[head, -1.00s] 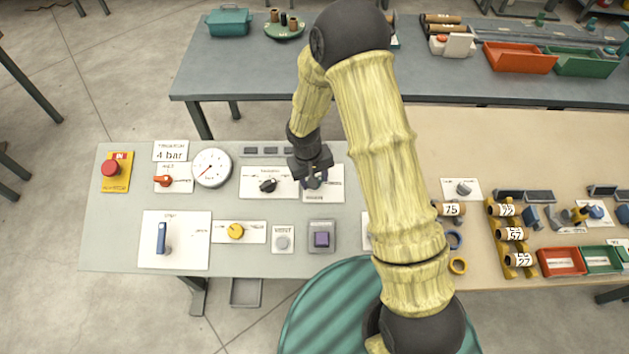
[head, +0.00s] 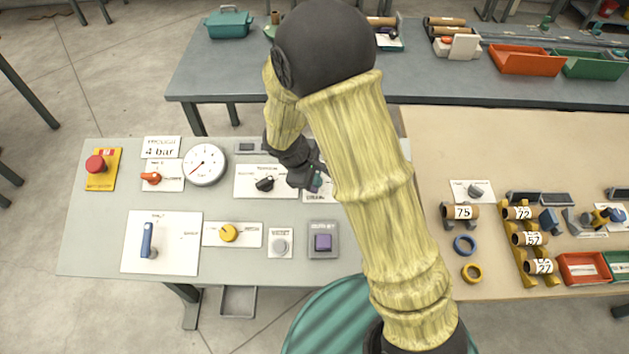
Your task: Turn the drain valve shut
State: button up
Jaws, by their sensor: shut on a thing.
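The drain valve's white plate (head: 320,197) lies on the grey panel in the head view, right of the plate with the black knob, and my arm covers much of it. A small teal handle (head: 317,182) shows at the tip of my gripper (head: 313,182). My gripper points down at this plate and is shut on the teal handle. The fingers and arm hide most of the handle, so its exact angle cannot be told.
Close by are the black knob (head: 264,184), the round gauge (head: 204,165), a yellow knob (head: 228,233), a purple button (head: 322,242) and a blue lever (head: 147,240). A tan table (head: 440,150) with tubes and rings stands to the right.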

jog(key=shift+n+t+b, duration=0.3)
jog(key=shift+n+b, duration=0.6)
jog(key=shift+n, duration=0.5)
jog(key=o, duration=1)
jog(key=v, duration=1.7)
jog(key=shift+s+a+r+b, duration=0.1)
jog(key=shift+s+a+b, duration=0.1)
jog(key=shift+s+b, duration=0.1)
jog(key=shift+w, duration=0.1)
